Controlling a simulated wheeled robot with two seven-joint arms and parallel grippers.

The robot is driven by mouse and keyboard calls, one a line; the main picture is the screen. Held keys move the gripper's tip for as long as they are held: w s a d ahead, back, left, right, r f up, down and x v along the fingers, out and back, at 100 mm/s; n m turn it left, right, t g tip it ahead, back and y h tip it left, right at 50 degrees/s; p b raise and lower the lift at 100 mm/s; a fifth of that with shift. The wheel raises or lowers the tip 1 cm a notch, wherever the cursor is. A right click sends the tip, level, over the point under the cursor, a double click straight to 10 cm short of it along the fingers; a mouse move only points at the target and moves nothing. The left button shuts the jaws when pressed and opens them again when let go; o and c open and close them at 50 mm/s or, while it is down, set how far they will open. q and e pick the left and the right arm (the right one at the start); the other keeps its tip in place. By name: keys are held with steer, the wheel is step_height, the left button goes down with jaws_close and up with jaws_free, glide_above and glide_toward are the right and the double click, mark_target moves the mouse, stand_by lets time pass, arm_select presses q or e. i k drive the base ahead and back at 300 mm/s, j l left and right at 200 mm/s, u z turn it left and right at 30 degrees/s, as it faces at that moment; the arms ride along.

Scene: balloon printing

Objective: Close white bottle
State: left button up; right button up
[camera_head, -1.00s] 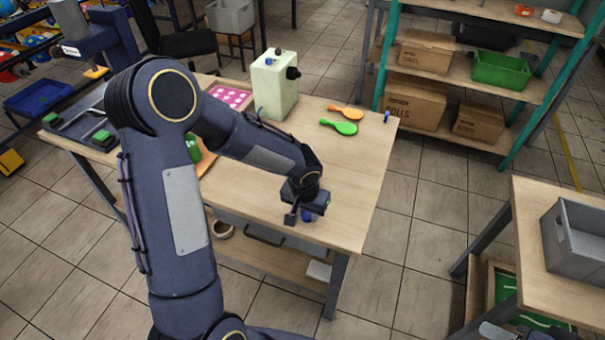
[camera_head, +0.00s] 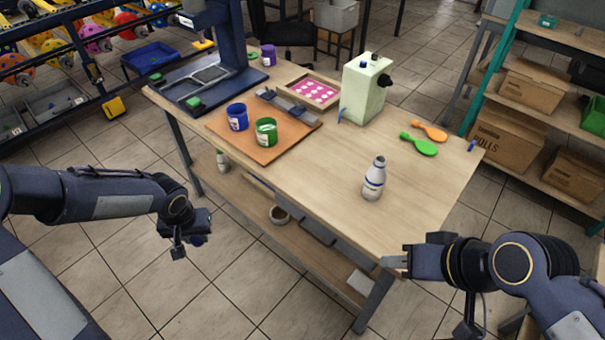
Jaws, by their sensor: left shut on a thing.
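My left gripper (camera_head: 187,245) is off the table's front left side, well away from the bottle. It is shut on a small dark blue thing, which looks like a cap (camera_head: 199,240) and is partly hidden by the fingers. My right gripper (camera_head: 393,262) is by the table's front right edge, in front of the bottle and apart from it. Its finger spacing is hard to make out.
An orange board (camera_head: 230,132) with a blue pot (camera_head: 237,117) and a green pot (camera_head: 266,132) lies left of the bottle. A pale green machine (camera_head: 365,88) stands behind. Green (camera_head: 418,145) and orange (camera_head: 429,131) paddles lie at the right. The table around the bottle is clear.

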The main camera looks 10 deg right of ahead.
mark_target(376, 176)
steer(key=l+u, duration=0.15)
steer(key=l, duration=1.5)
